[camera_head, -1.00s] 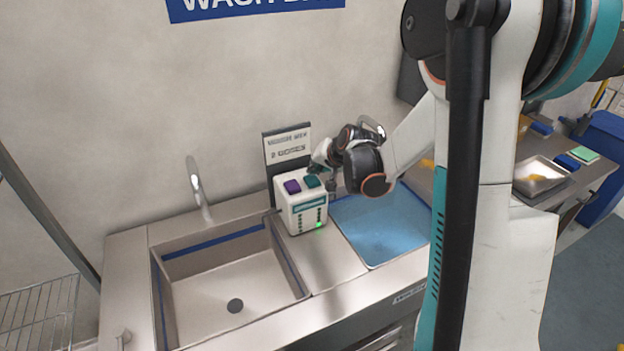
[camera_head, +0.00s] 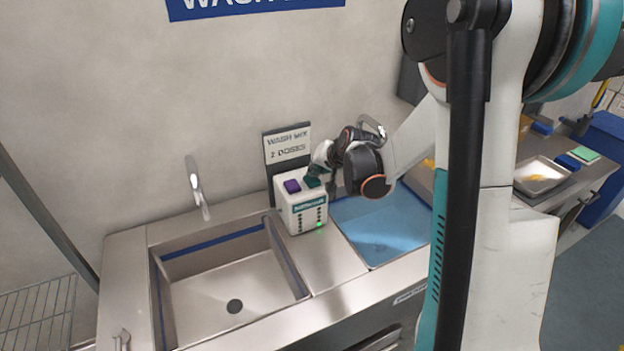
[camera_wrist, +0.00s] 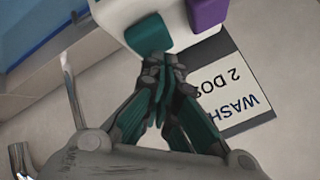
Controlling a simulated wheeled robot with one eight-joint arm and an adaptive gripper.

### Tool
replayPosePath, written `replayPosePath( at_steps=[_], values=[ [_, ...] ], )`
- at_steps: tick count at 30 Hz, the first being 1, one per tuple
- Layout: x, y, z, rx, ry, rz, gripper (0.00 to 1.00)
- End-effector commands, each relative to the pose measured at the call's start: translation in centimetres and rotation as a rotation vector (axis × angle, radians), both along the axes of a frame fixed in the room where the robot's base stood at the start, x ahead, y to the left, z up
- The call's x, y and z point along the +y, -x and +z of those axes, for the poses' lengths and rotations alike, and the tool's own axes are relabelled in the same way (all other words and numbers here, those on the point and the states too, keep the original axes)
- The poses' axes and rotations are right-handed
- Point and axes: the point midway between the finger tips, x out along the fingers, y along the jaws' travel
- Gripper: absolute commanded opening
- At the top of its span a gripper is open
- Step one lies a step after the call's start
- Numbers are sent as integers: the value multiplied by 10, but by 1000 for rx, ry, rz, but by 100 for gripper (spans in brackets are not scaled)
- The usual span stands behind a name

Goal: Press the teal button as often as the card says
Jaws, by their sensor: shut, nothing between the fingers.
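The white dispenser box (camera_head: 302,213) stands between the sink and the blue mat. It has a purple button (camera_head: 292,186) and a teal button (camera_head: 312,181) on top. The wrist view also shows the teal button (camera_wrist: 148,33) and the purple button (camera_wrist: 207,12). The card (camera_head: 288,145) behind the box reads "WASH MIX 2 DOSES"; it shows upside down in the wrist view (camera_wrist: 232,90). My gripper (camera_wrist: 161,62) is shut and empty, its fingertips at the teal button's edge. I cannot tell if they touch it. The head view partly hides the fingertips.
A sink (camera_head: 228,285) with a tap (camera_head: 198,188) lies left of the box. A blue mat (camera_head: 385,230) lies right of it under my arm. A tray (camera_head: 541,175) sits on the far right counter. The wall rises close behind the card.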

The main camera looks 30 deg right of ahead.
Motion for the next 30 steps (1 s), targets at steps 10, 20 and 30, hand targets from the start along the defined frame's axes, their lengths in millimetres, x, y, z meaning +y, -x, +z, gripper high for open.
replayPosePath(
  at_steps=[10, 20, 30],
  values=[
    [0, 0, -3, 0, 0, 0, 0],
    [0, 0, -6, 0, 0, 0, 0],
    [0, 0, -10, 0, 0, 0, 0]
  ],
)
